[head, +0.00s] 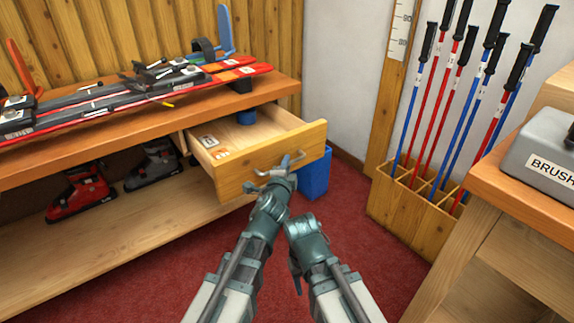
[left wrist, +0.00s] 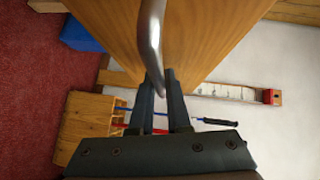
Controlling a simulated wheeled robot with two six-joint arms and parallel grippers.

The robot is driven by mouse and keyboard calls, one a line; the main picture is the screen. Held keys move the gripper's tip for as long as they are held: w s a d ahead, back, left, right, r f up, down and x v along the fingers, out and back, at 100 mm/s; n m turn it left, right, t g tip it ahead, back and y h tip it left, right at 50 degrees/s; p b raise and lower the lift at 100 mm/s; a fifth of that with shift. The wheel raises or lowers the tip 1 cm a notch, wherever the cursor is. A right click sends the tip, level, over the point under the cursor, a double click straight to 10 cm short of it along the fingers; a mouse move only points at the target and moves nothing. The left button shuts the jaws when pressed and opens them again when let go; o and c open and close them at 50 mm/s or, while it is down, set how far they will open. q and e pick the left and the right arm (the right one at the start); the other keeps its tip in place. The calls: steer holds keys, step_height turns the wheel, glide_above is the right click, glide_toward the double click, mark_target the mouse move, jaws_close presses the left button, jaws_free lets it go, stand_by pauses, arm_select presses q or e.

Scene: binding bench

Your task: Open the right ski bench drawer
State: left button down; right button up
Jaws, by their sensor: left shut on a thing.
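The right ski bench drawer (head: 252,160) is light wood and stands pulled out from under the bench top, its inside showing. Its curved grey metal handle (head: 297,160) is on the front panel. My left gripper (head: 278,173) is at the handle, shut on it. In the left wrist view the handle (left wrist: 151,45) comes down to the left fingertips (left wrist: 163,78), with the drawer front (left wrist: 205,35) behind. My right arm is beside the left one in the head view; its gripper (head: 296,272) points down, and its jaws cannot be made out.
Skis (head: 120,95) lie on the bench top (head: 60,140), and ski boots (head: 80,190) stand on the shelf below. A blue bin (head: 315,176) is behind the drawer's right end. A pole rack (head: 405,215) and a bench with a brushes box (head: 545,150) stand right. Red carpet lies between.

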arm_select(q)
steer(key=shift+a, duration=0.1)
steer(key=c, duration=0.9)
jaws_free()
